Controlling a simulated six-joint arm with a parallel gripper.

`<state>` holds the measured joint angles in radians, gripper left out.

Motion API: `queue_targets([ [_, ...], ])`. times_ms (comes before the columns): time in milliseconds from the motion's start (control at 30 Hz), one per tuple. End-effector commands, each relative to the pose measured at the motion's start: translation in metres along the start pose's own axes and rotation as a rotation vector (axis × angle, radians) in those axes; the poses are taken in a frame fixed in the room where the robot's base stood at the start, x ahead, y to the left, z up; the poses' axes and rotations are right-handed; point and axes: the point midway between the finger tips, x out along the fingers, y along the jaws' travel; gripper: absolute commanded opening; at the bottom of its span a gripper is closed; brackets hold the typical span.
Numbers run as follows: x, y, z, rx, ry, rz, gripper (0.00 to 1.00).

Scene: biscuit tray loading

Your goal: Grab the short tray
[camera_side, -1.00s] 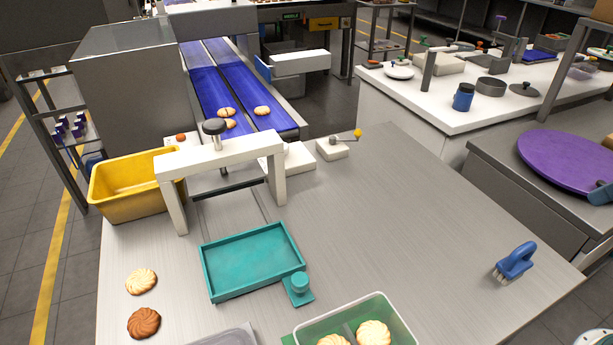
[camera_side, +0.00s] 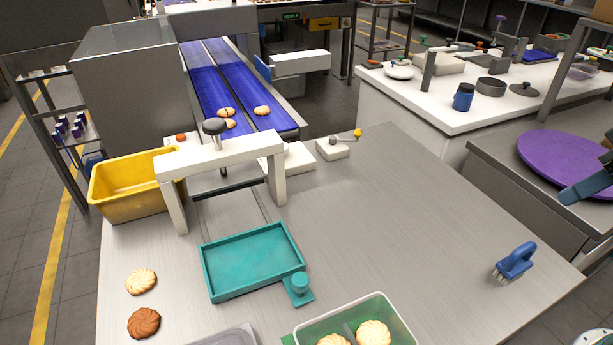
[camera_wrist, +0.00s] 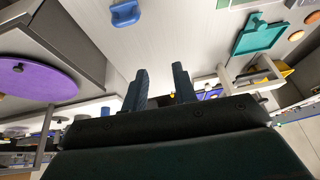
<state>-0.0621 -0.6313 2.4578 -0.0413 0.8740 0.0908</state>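A shallow teal rectangular tray (camera_side: 252,264) with a round knob (camera_side: 299,285) at its near right corner lies flat and empty on the steel table. The tray also shows at the upper right of the wrist view (camera_wrist: 260,38). I take it for the short tray; no label shows. My gripper (camera_wrist: 160,68) has two dark fingers standing apart with nothing between them in the wrist view. In the side view only a dark blue finger part (camera_side: 587,187) shows at the right edge, in front of the purple disc and far from the tray.
A white arch (camera_side: 222,155) stands just behind the tray, with a yellow bin (camera_side: 126,188) at its left. Two biscuits (camera_side: 142,282) lie left of the tray. A blue brush (camera_side: 516,260) stands right; the table between is clear.

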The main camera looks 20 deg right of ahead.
Motion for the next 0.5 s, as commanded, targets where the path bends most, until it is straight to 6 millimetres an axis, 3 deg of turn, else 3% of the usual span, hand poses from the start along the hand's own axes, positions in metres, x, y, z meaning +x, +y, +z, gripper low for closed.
queue_targets([
  [500,0.064,-0.086,-0.037,0.022,-0.221,-0.135,0.28],
])
